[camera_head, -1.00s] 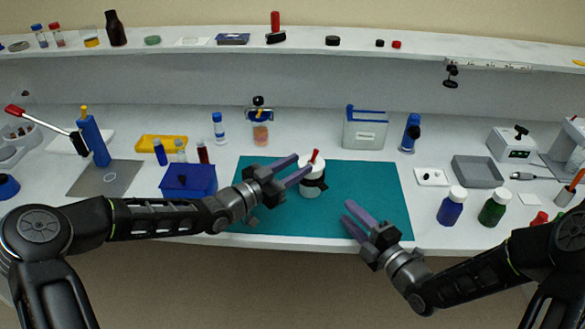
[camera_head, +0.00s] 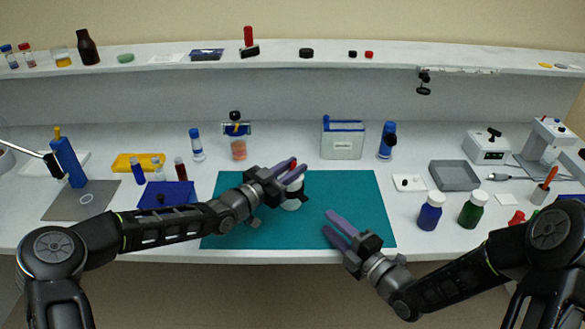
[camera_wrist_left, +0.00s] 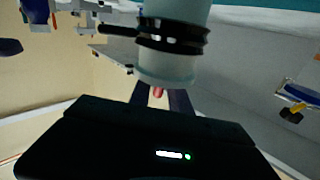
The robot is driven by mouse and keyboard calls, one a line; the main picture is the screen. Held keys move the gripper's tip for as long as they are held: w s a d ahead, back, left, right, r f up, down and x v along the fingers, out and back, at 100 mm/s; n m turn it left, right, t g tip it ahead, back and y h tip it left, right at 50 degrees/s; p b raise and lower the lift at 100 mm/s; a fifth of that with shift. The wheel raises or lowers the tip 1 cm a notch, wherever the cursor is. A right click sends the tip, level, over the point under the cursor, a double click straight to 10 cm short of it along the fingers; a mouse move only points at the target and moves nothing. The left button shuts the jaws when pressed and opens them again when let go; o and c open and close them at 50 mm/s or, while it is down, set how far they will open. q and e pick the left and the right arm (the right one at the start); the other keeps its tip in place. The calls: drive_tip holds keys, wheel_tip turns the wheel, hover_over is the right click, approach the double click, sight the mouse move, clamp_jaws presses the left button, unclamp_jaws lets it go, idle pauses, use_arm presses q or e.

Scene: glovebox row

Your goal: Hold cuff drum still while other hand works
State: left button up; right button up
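The cuff drum (camera_head: 292,203) is a white cylinder with a black band and a small red part on top. It stands on the teal mat (camera_head: 345,195), partly hidden behind my left gripper. My left gripper (camera_head: 290,170) is at the drum's top, fingers apart, with the red part showing between them. In the left wrist view the drum (camera_wrist_left: 172,65) covers the fingertips, and the red tip shows in the gap between the fingers; contact cannot be told. My right gripper (camera_head: 334,227) is open and empty over the mat's front right, apart from the drum.
Blue (camera_head: 430,212) and green (camera_head: 474,210) bottles with white caps stand right of the mat. A grey tray (camera_head: 455,176) lies behind them. The mat's right part is clear.

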use_arm(q)
clamp_jaws()
idle(1.3)
